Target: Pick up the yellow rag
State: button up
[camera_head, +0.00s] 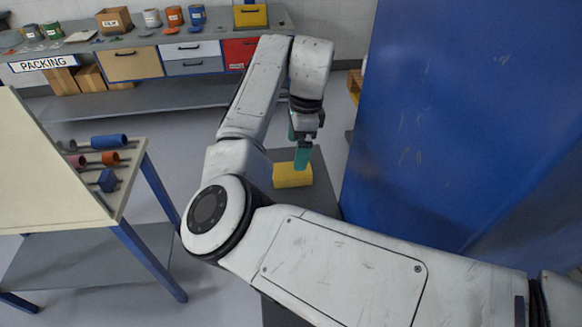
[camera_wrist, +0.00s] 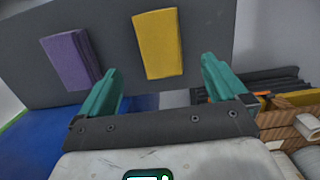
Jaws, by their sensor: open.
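The yellow rag (camera_head: 293,175) is a folded block lying on a dark grey surface (camera_head: 322,192) below my arm in the head view. In the wrist view the yellow rag (camera_wrist: 158,43) lies ahead of my fingers, between their two lines. My gripper (camera_head: 301,152) has teal fingers, which show close to the rag in the head view. In the wrist view my gripper (camera_wrist: 160,78) is open, with nothing between the fingers. The rag appears apart from both fingertips there.
A purple folded cloth (camera_wrist: 70,60) lies beside the rag in the wrist view. A large blue panel (camera_head: 450,120) stands to the right. A packing bench (camera_head: 150,40) stands at the back.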

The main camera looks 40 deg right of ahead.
jog(key=shift+w+a+f+p, duration=0.15)
jog(key=shift+f+p, duration=0.2)
jog(key=shift+f, duration=0.95)
jog(key=shift+w+a+f+p, duration=0.1)
jog(key=shift+f+p, duration=0.2)
jog(key=shift+f, duration=1.05)
jog(key=shift+w+a+f+p, duration=0.15)
jog(key=shift+f+p, duration=0.2)
jog(key=shift+f, duration=0.95)
jog(key=shift+c, duration=0.5)
jog(key=c, duration=1)
notch_tip(320, 180, up, 10)
jog(key=shift+r+b, duration=0.1)
jog(key=shift+b, duration=0.95)
jog(key=o, duration=0.5)
jog(key=c, duration=0.4)
jog(key=shift+o, duration=0.2)
